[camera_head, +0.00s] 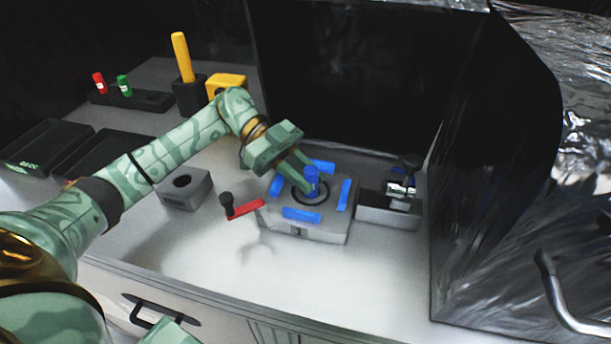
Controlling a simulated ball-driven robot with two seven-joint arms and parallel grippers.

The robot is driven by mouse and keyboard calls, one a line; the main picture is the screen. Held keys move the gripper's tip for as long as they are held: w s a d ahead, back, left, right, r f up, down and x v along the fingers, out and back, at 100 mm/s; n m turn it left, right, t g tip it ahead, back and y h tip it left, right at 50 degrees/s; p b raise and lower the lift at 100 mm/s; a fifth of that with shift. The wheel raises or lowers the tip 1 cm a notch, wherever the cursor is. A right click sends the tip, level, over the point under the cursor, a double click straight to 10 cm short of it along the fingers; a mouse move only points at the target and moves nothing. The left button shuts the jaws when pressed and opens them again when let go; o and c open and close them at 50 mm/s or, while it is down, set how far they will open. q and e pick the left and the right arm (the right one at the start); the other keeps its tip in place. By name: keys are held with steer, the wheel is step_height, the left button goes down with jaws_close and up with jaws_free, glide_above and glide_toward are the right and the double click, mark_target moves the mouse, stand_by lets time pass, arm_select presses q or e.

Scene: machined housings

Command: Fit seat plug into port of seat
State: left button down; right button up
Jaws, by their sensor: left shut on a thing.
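The seat is a grey block (329,234) on the worktop with a dark round ring (322,199) on top and blue bars around it. The seat plug is a small blue cylinder (312,175). My left gripper (306,178) comes in from the upper left and is shut on the plug, over the ring at the middle of the seat. The plug looks roughly upright. The fingers partly hide the plug and the port, so I cannot tell whether the plug's lower end is in the port or just above it.
A red lever with a black knob (226,199) sits left of the seat. A grey block with a hole (185,188) stands farther left. A grey vise-like fixture (388,210) stands at right. A yellow-handled tool (182,58) stands behind. The front worktop is clear.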

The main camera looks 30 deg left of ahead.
arm_select(q)
steer(key=shift+f, duration=0.15)
steer(key=c, duration=1.3)
jaws_free()
steer(key=shift+o, duration=0.2)
steer(key=b+v, duration=0.1)
steer(key=v, duration=1.1)
